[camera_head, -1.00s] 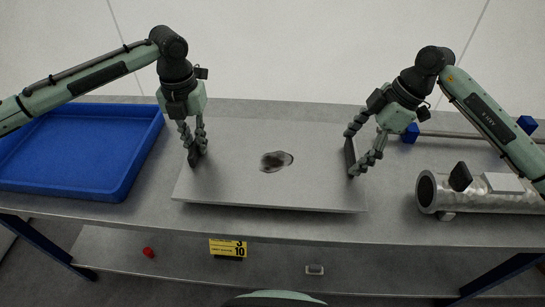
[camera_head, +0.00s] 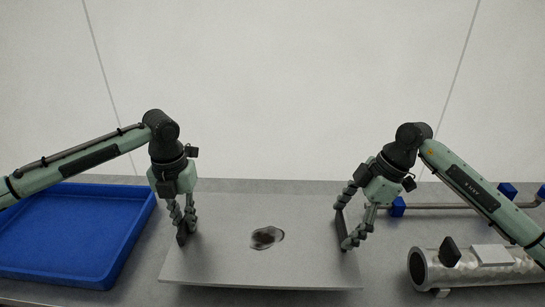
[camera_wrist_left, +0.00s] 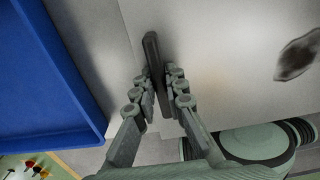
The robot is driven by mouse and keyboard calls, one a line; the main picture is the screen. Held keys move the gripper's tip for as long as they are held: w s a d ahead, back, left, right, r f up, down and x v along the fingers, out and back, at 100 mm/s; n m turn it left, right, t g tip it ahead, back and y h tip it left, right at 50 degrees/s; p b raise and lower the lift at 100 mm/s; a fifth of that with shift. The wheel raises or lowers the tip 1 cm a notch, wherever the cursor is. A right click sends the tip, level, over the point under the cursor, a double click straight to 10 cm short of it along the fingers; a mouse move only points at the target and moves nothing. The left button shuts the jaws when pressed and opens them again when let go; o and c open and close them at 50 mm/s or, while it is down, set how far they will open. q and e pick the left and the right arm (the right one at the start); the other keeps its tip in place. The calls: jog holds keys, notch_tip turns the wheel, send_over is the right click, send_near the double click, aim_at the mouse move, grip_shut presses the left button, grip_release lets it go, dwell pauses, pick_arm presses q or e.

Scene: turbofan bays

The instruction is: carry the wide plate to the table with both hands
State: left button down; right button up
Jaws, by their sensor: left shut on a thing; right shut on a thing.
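The wide plate (camera_head: 215,262) is a flat pale grey sheet with a dark irregular patch near its middle. It is over the grey worktop; I cannot tell whether it touches it. Dark upright handles stand at its left (camera_head: 181,236) and right (camera_head: 341,231) ends. My left gripper (camera_head: 183,224) is shut on the left handle, and my right gripper (camera_head: 350,226) is shut on the right handle. The left wrist view shows the left handle (camera_wrist_left: 152,55) between the fingers (camera_wrist_left: 160,90) and part of the plate (camera_wrist_left: 215,50).
A blue tray (camera_head: 120,250) lies left of the plate, close to it. A silver pipe section (camera_head: 430,268) lies to the right. Behind it is a thin rod with blue blocks (camera_head: 397,206). A pale wall stands behind the worktop (camera_head: 240,187).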

pick_arm(q)
jog(key=shift+r, duration=0.1)
pick_arm(e)
jog(key=shift+r, duration=0.1)
